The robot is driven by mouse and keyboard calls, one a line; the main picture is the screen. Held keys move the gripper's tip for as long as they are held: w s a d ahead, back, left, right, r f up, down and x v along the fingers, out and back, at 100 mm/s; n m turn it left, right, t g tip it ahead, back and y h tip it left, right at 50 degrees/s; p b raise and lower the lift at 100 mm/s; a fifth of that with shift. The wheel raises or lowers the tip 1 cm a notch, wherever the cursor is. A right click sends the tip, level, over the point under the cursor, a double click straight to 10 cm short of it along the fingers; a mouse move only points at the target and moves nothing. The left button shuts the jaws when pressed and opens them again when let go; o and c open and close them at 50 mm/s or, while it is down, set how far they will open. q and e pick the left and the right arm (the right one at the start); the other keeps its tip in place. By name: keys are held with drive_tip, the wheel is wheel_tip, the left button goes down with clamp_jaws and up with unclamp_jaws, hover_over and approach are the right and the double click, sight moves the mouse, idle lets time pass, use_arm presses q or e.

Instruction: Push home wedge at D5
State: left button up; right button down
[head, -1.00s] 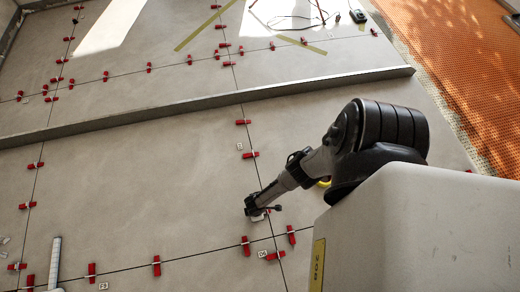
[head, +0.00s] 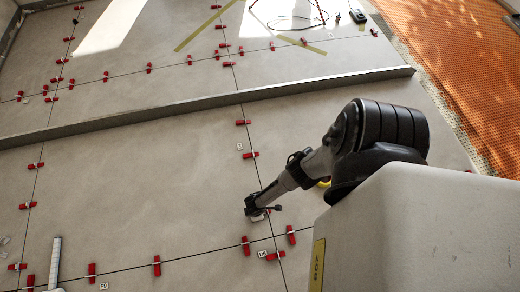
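Red wedges sit in white clips along the tile joints. Near the front joint crossing, a small label (head: 262,253) seems to read D5, though it is tiny. Around it are a red wedge to its upper left (head: 246,245), another to its right (head: 276,256), and one farther right (head: 291,234). My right gripper (head: 256,212) points down at the tile joint, a short way above this group in the picture and apart from it. A pale piece shows beside its tip. Whether its fingers are open or shut is too small to tell. My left gripper is out of view.
A long grey raised edge (head: 200,107) crosses the floor behind the gripper. More red wedges line the other joints, such as one at the front left (head: 157,265). A pale stick (head: 55,262) lies at front left. The large tile left of the gripper is mostly clear.

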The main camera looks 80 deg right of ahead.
idle(0.5)
drive_tip(key=shift+s+d, duration=0.2)
drive_tip(key=shift+s, duration=0.3)
drive_tip(key=shift+s+d, duration=0.15)
drive_tip(key=shift+s, duration=0.2)
idle(0.8)
drive_tip(key=c, duration=0.9)
unclamp_jaws()
drive_tip(key=shift+s+d, duration=0.1)
drive_tip(key=shift+s, duration=0.05)
drive_tip(key=shift+r+p, duration=0.45)
drive_tip(key=shift+p, duration=0.15)
wheel_tip(320, 180, up, 13)
drive_tip(key=p, duration=1)
drive_tip(key=shift+p, duration=0.35)
